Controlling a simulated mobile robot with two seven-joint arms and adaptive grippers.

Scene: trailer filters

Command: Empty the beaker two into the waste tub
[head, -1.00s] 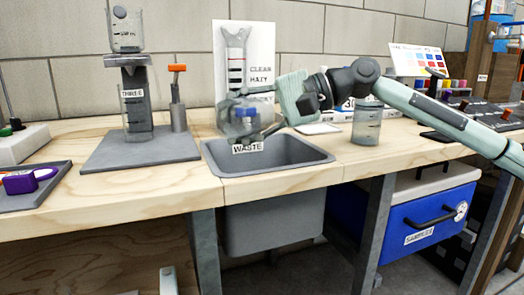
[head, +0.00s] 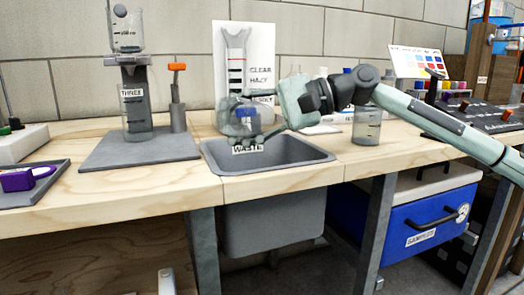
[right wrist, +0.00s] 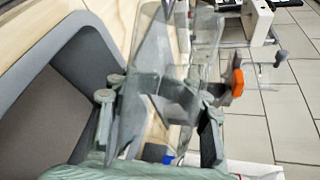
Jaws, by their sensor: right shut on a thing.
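The waste tub (head: 322,158) is a grey basin sunk into the bench front, marked WASTE; its inside looks bare. My right gripper (head: 243,124) is above the tub's back left part, its arm coming in from the right. It is shut on a clear beaker (head: 232,116), which looks tipped, with a rounded outline. In the right wrist view, the beaker (right wrist: 150,75) is between the fingers, and the tub's rim (right wrist: 85,45) lies at left. I cannot read the beaker's number or tell whether liquid is in it. My left gripper is not in view.
A stand with a cylinder marked THREE (head: 137,110) is left of the tub. A white card (head: 262,60) stands behind the gripper. Another clear beaker (head: 367,125) stands right of the tub. A blue cooler (head: 425,215) is below the bench.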

